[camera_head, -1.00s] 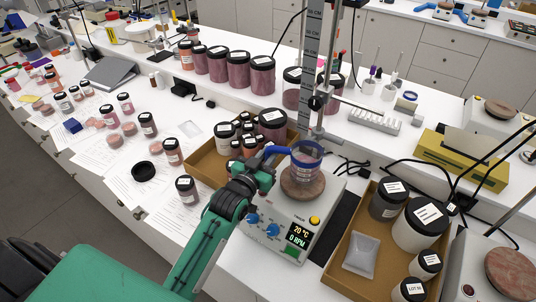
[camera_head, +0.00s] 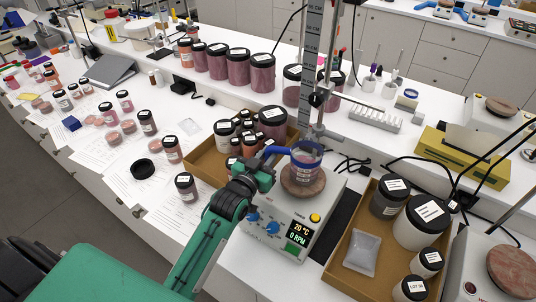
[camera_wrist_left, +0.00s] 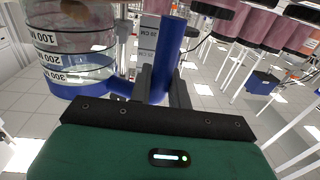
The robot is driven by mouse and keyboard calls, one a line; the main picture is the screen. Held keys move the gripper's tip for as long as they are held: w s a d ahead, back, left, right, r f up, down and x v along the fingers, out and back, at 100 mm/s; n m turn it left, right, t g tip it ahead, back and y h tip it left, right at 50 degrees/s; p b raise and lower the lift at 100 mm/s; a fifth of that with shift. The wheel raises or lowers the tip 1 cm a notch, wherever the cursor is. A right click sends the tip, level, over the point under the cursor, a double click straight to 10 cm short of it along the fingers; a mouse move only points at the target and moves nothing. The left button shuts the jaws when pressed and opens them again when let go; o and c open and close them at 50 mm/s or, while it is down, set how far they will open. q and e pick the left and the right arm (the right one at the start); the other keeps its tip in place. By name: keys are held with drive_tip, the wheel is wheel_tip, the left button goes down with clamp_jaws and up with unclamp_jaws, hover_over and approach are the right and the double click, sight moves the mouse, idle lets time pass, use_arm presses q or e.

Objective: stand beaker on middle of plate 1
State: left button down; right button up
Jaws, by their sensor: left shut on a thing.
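The clear beaker (camera_head: 306,162) with a blue rim band stands over the round brown top plate (camera_head: 303,187) of the white hotplate stirrer, near its middle. I cannot tell whether its base touches the plate. My left gripper (camera_head: 268,165) is shut on the beaker's blue handle, to the left of the plate. In the left wrist view the beaker (camera_wrist_left: 68,40) shows at the upper left with its volume marks, and the fingers (camera_wrist_left: 163,85) are around the blue handle (camera_wrist_left: 166,55). My right gripper does not show.
A cardboard tray of jars (camera_head: 205,168) stands left of the stirrer, and another tray (camera_head: 336,272) stands right. A metal stand with a ruler (camera_head: 311,60) rises just behind the plate. Cables (camera_head: 348,165) lie behind right. Another hotplate (camera_head: 512,270) is at far right.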

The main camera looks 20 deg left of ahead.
use_arm(q)
drive_tip(key=c, duration=1.2)
unclamp_jaws()
drive_tip(key=shift+c, duration=0.2)
drive_tip(key=shift+s+f, duration=0.1)
drive_tip(key=shift+f, duration=0.05)
drive_tip(key=s+a+b, duration=0.1)
drive_tip(key=s+b, duration=0.3)
drive_tip(key=s, duration=0.9)
drive_tip(key=shift+s+a+b, duration=0.25)
drive_tip(key=shift+b, duration=0.15)
